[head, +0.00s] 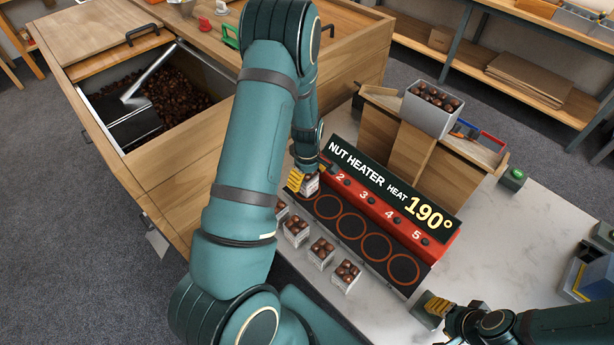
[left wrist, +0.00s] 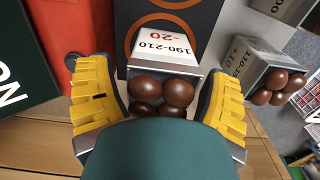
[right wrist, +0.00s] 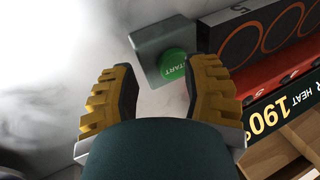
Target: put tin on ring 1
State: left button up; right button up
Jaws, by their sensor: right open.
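My left gripper (head: 302,182) is shut on a small tin (head: 311,184) of chestnuts at the far-left end of the nut heater (head: 400,215). The tin (left wrist: 163,57) shows between the yellow fingers in the left wrist view, with a "190-210 -20" label and glossy nuts. An orange ring lies just beyond it. Ring 1 is hidden by the gripper and tin in the head view; I cannot tell whether the tin touches it. Rings 2 to 5 are bare, such as ring 5 (head: 403,269). My right gripper (right wrist: 160,95) is open and empty near the heater's ring 5 end.
Several filled tins (head: 321,252) stand in a row in front of the heater. A green START button (right wrist: 173,65) on a grey box is close to my right gripper. A chestnut bin (head: 165,100) is at left. A container of nuts (head: 432,106) stands behind the heater.

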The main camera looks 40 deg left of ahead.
aim_at(307, 175)
pick_arm(q)
jog(key=shift+r, duration=0.15)
pick_arm(e)
jog(key=shift+r, duration=0.1)
pick_arm(q)
jog(key=shift+r, duration=0.2)
pick_arm(e)
jog(key=shift+r, duration=0.15)
jog(key=shift+d+r+p, duration=0.1)
jog(key=shift+r+p, duration=0.8)
jog(key=shift+p, duration=0.1)
pick_arm(q)
notch_tip(307, 175, up, 12)
jog(key=shift+f, duration=0.15)
